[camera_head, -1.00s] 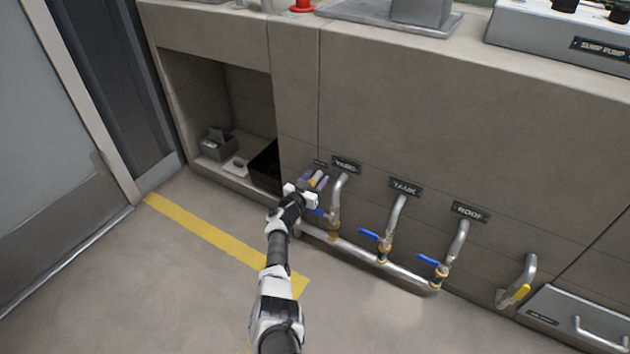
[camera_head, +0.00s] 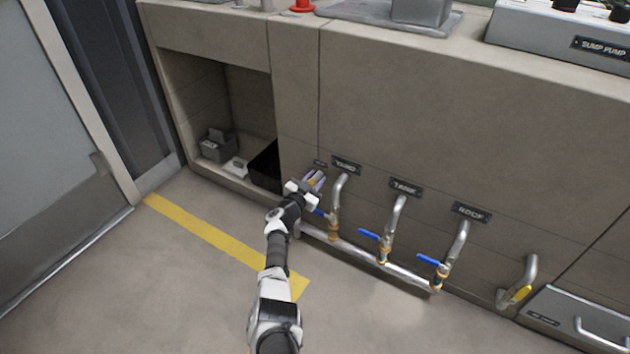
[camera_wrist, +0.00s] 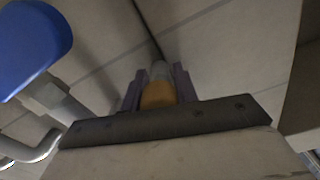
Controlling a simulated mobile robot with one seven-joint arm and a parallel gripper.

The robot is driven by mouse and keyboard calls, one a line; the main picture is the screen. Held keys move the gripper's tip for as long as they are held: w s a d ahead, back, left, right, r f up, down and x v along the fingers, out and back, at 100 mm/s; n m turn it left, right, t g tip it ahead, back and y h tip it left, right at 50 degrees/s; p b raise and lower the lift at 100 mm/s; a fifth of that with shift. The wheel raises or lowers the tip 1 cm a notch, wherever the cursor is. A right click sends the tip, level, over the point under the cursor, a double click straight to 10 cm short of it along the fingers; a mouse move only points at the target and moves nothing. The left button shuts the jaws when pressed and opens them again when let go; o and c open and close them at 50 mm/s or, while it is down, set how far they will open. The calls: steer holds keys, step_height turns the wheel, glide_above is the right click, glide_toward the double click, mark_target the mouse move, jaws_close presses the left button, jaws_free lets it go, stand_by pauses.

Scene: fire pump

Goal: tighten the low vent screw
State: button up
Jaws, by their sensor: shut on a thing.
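The low vent screw (camera_wrist: 158,93) is a small fitting with a brass-coloured body and a grey end, on the lower front of the beige cabinet. In the wrist view it sits between the two purple fingers of my gripper (camera_wrist: 158,82), which are shut on it from both sides. In the head view my gripper (camera_head: 314,180) is at the cabinet front, just left of the YARD pipe. There the fingers hide most of the screw, and its turn position cannot be told.
A blue valve handle (camera_wrist: 36,45) is close to my gripper at the left of the wrist view. The TANK (camera_head: 405,187) and ROOF (camera_head: 471,212) pipes stand to the right. An open recess with a black bin (camera_head: 265,166) is to the left.

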steer(key=m, duration=0.3)
steer(key=shift+f+m+b, duration=0.1)
steer(key=shift+m+b, duration=0.55)
steer(key=shift+m, duration=1.45)
steer(key=o, duration=1)
steer(key=shift+c, duration=0.2)
